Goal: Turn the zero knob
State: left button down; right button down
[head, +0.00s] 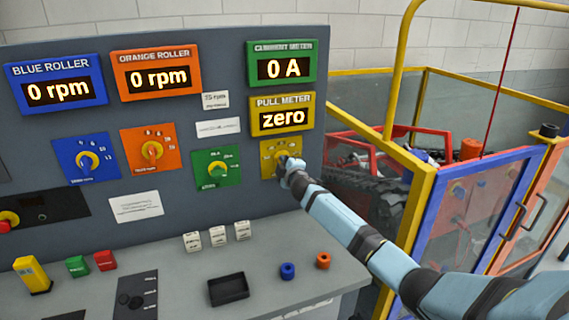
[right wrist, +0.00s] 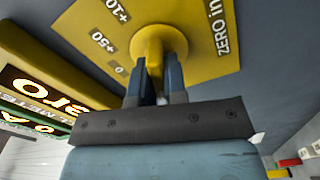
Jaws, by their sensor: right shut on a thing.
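The zero knob (right wrist: 153,44) is a round yellow knob on a yellow plate (right wrist: 92,48) marked "ZERO in", +50 and +10 in the right wrist view. In the head view the yellow plate (head: 268,168) sits below the yellow pull meter (head: 282,115), which reads "zero". My right gripper (right wrist: 156,70) is shut on the knob, one finger on each side. In the head view my right gripper (head: 287,165) hides much of the knob. My left gripper is not in view.
Left of the plate are green (head: 217,167), orange (head: 151,149) and blue (head: 88,160) knob plates. The desk below holds three white blocks (head: 217,237), a black tray (head: 228,289) and two small rings. A yellow-framed enclosure (head: 409,165) stands right of the panel.

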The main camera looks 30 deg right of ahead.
jog(key=shift+n, duration=0.9)
jog(key=c, duration=1.2)
grip_release()
jog(key=shift+o, duration=0.2)
jog(key=v, duration=1.4)
jog(key=shift+b, duration=0.4)
jog(key=shift+w+a, duration=0.1)
jog(key=shift+a, duration=0.05)
